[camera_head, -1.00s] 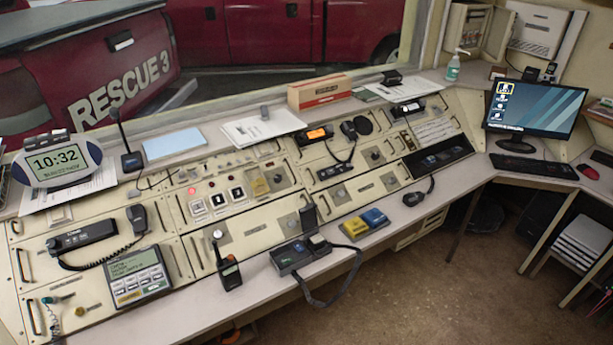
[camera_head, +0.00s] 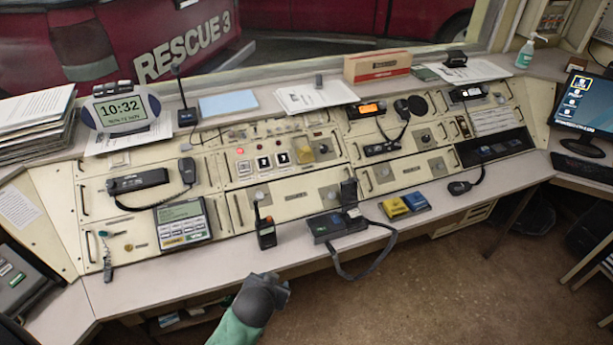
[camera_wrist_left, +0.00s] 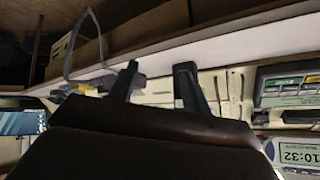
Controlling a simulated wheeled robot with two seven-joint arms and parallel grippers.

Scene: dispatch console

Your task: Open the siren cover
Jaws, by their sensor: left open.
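The cream console (camera_head: 225,200) carries a row of small framed switches (camera_head: 263,163) under a glowing red light (camera_head: 241,134). At the right end of that row is a small yellowish guarded part (camera_head: 304,152), with a square plate and knob (camera_head: 324,148) beside it. I cannot tell for sure which part is the siren cover. My left gripper (camera_head: 284,286) is low at the bottom, in front of the desk edge and well apart from the switches. In the left wrist view its two fingers (camera_wrist_left: 156,82) are spread, with nothing between them. My right gripper is not in view.
A handheld radio (camera_head: 265,230) and a dark charger box with a looped cable (camera_head: 335,224) stand on the desk's front strip. Yellow and blue boxes (camera_head: 405,204) lie to their right. A paper stack (camera_head: 35,125) is at far left.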

